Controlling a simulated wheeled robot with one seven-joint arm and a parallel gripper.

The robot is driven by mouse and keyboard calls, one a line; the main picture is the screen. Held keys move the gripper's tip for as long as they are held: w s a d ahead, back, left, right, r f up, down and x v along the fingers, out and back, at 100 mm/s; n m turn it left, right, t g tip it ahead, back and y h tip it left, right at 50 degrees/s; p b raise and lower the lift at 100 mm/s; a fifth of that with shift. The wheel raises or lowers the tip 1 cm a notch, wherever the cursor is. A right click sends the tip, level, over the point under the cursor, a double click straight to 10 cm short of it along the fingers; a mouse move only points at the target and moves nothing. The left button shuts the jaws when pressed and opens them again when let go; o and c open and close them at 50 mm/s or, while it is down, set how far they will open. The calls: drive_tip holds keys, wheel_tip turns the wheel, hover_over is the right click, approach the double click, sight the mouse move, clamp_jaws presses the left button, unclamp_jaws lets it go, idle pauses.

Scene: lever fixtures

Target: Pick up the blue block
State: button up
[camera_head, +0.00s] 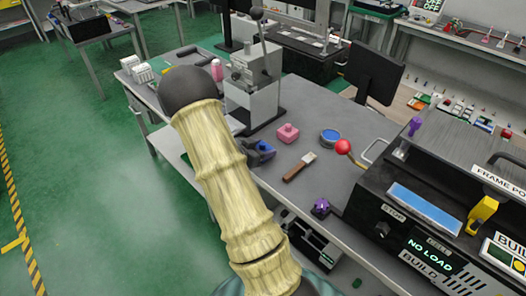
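A small blue, blocky item with dark parts (264,148) is on the grey workbench, right beside my arm in the picture. My pale ribbed arm, with a dark rounded end, crosses the middle of the view and covers part of this item's left side. It is the closest match to the blue block, but its exact shape is unclear.
On the workbench (316,100) are a pink block (288,133), a round blue-topped dish (330,136), a brown-handled scraper (299,167), a red ball knob (343,146) and a purple item (321,207). A grey lever press (252,80) stands behind; a dark machine (440,215) fills the right.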

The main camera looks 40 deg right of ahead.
drive_tip(key=c, duration=0.5)
wheel_tip(320, 180, up, 10)
drive_tip(key=shift+r+p, duration=0.1)
drive_tip(key=shift+p, duration=0.4)
